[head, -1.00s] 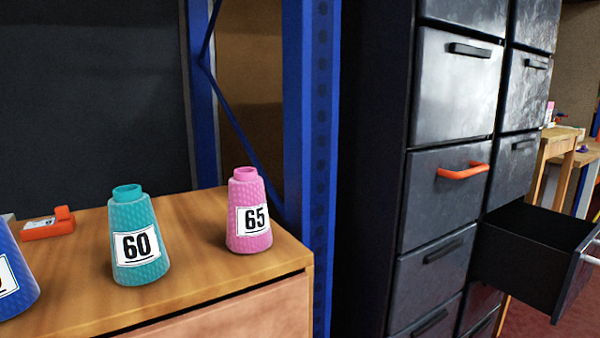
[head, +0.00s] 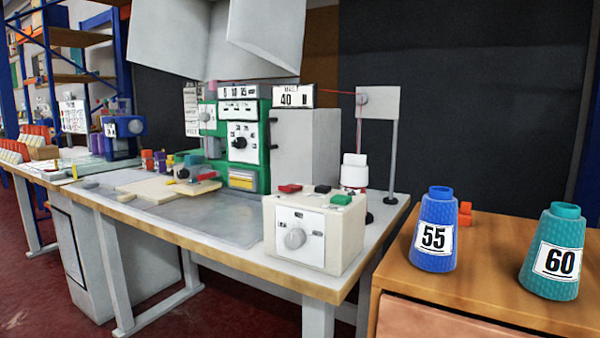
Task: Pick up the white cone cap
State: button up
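A white, stepped, roughly cylindrical object (head: 354,172) stands at the back right of the grey-topped workbench, beside a thin post. Its upper part is narrower, and I cannot tell whether that part is a separate cap. A red thread runs near it from the post's plate. My gripper is not in view.
A cream control box (head: 315,232) with a knob stands in front of the white object, near the bench (head: 225,268) edge. A green machine (head: 245,142) stands behind. A blue cone marked 55 (head: 436,230) and a teal cone marked 60 (head: 554,252) stand on the wooden cabinet (head: 480,285).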

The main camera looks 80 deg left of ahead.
aim_at(354, 170)
jog(key=u, duration=2.45)
